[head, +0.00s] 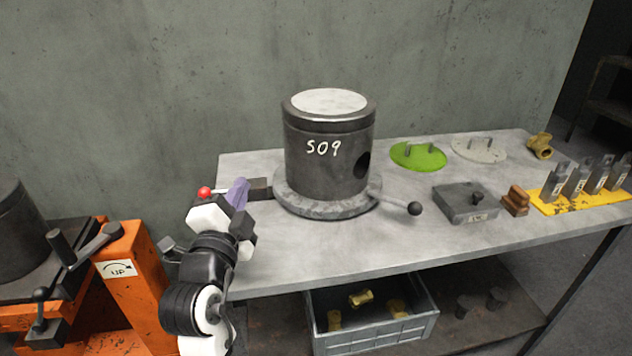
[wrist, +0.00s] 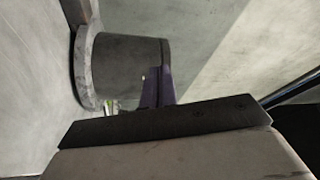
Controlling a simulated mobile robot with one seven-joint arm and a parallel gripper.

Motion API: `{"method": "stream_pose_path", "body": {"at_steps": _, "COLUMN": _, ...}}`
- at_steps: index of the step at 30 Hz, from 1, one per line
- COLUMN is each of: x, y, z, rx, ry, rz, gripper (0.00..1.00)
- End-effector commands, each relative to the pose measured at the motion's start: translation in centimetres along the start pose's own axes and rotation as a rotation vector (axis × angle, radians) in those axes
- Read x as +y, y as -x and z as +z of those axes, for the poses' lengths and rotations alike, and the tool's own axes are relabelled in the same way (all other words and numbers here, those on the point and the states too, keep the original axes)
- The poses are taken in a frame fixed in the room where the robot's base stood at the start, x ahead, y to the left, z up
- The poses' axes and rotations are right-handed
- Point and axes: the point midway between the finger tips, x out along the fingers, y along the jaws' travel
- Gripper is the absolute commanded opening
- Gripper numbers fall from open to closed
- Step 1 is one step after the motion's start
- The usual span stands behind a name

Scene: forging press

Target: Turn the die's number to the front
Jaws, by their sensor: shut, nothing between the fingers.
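The die (head: 325,150) is a dark upright cylinder with a pale top on the bench. Its white number "S09" faces the camera, and a dark round hole shows on its right side. It stands on a round grey turntable base (head: 318,207). A handle with a black ball knob (head: 414,208) sticks out at the base's right. My gripper (head: 238,192), with purple fingers, is shut and empty just left of the base. In the wrist view the fingers (wrist: 156,88) overlap the die's outline (wrist: 122,68); contact cannot be told.
A red ball (head: 204,192) shows beside my gripper; what bears it is partly hidden. A dark block (head: 260,188) adjoins the base's left. Right are a green disc (head: 418,155), grey block (head: 465,203) and yellow rack (head: 560,207). An orange lift (head: 130,285) stands left.

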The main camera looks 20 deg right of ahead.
Motion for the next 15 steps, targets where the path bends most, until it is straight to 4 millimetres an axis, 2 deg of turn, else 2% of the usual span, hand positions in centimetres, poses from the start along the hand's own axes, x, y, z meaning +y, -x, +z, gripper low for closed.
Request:
{"method": "stream_pose_path", "body": {"at_steps": 1, "x": 2.9, "y": -1.0, "z": -3.9, "rx": 0.103, "ry": -0.062, "rz": 0.126, "gripper": 0.00}}
{"method": "stream_pose_path", "body": {"at_steps": 3, "x": 6.9, "y": -1.0, "z": -8.2, "rx": 0.244, "ry": -0.163, "rz": 0.265, "gripper": 0.00}}
{"method": "stream_pose_path", "body": {"at_steps": 6, "x": 10.9, "y": 0.0, "z": -12.7, "rx": 0.415, "ry": -0.277, "rz": 0.392, "gripper": 0.00}}
{"method": "stream_pose_path", "body": {"at_steps": 9, "x": 13.0, "y": 1.0, "z": -15.0, "rx": 0.522, "ry": -0.346, "rz": 0.454, "gripper": 0.00}}
{"method": "stream_pose_path", "body": {"at_steps": 12, "x": 13.9, "y": 1.3, "z": -16.0, "rx": 0.565, "ry": -0.374, "rz": 0.474, "gripper": 0.00}}
{"method": "stream_pose_path", "body": {"at_steps": 15, "x": 14.4, "y": 0.6, "z": -16.4, "rx": 0.569, "ry": -0.376, "rz": 0.476, "gripper": 0.00}}
